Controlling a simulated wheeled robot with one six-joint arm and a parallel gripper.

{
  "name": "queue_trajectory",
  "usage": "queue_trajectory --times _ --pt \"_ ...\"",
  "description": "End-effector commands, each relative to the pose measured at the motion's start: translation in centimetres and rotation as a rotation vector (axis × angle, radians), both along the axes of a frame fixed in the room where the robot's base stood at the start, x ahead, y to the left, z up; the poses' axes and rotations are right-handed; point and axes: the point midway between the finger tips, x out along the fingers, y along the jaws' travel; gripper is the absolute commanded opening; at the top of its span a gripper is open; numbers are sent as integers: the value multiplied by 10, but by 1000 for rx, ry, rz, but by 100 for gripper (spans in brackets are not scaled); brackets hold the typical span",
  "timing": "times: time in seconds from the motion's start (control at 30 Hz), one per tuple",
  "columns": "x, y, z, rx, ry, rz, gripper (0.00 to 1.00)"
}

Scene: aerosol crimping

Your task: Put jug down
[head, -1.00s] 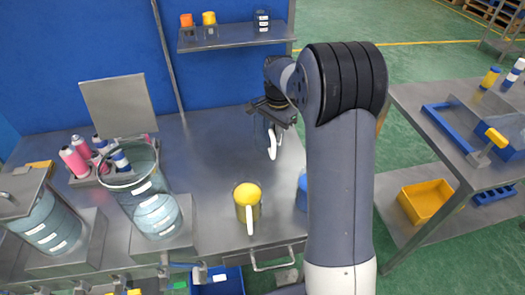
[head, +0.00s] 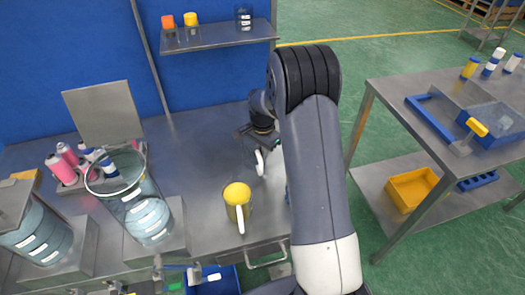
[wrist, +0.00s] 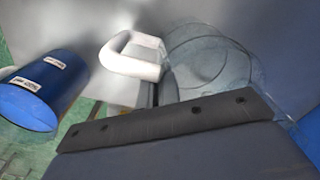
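My gripper (head: 260,140) is over the right part of the steel bench, partly hidden by my arm. It appears shut on a clear jug with a white handle (head: 260,162). The jug's body is faint in the head view. In the wrist view the clear jug (wrist: 205,50) is just beyond my gripper, its white handle (wrist: 133,56) to the left. I cannot tell whether the jug's base touches the bench top (head: 195,150).
A yellow-topped jug (head: 237,195) stands near the bench's front edge. A blue container (wrist: 40,92) is close by at left in the wrist view. Large clear vessels (head: 145,208) and pink cans (head: 62,165) are at left. A shelf (head: 215,36) hangs behind.

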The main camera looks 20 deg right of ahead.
Motion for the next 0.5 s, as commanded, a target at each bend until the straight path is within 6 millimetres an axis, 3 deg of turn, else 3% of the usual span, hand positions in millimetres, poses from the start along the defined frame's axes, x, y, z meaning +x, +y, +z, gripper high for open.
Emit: queue_trajectory --times 0.13,0.4,0.5 --pt "0 0 -4 0 0 0 0" --pt "0 0 -2 0 0 0 24" --pt "0 0 -2 0 0 0 25"
